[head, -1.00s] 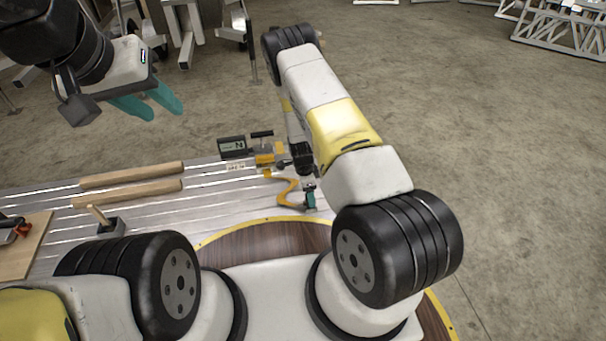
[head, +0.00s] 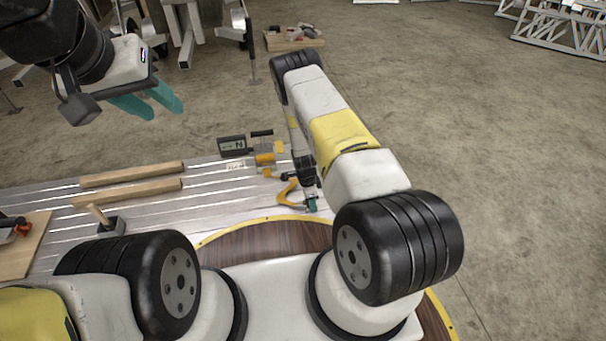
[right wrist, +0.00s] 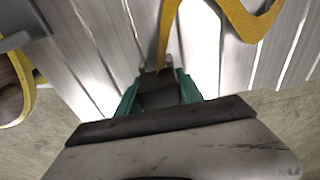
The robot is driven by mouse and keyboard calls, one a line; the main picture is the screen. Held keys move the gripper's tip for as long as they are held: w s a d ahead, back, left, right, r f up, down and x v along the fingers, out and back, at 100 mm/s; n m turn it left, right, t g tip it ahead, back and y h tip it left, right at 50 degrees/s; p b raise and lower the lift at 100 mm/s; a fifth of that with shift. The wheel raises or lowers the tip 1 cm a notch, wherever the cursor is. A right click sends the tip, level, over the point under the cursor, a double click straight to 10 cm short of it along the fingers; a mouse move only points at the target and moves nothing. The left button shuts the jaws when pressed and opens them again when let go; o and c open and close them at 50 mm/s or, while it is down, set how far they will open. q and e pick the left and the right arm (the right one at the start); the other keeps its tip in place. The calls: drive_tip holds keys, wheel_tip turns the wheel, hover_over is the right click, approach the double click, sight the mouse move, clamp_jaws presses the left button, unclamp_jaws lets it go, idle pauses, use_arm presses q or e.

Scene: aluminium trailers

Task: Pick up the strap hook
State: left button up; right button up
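The strap hook (right wrist: 159,92) is a dark piece at the end of a yellow strap (right wrist: 166,40) on the slatted metal deck. In the right wrist view it lies between the teal fingers of my right gripper (right wrist: 160,88). The fingers flank it closely, but I cannot tell whether they press on it. In the head view my right gripper (head: 312,205) is low at the deck beside the orange-yellow strap (head: 287,195), and the hook is hidden there. My left gripper (head: 147,101) is open and empty, raised at the upper left.
On the metal deck (head: 235,190) lie two wooden bars (head: 130,175), a mallet (head: 105,222) and a grey device with a display (head: 232,146). A wooden board (head: 22,248) is at the left. A board with small items (head: 293,40) lies on the floor behind.

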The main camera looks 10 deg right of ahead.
clamp_jaws()
drive_tip(key=shift+r, duration=0.15)
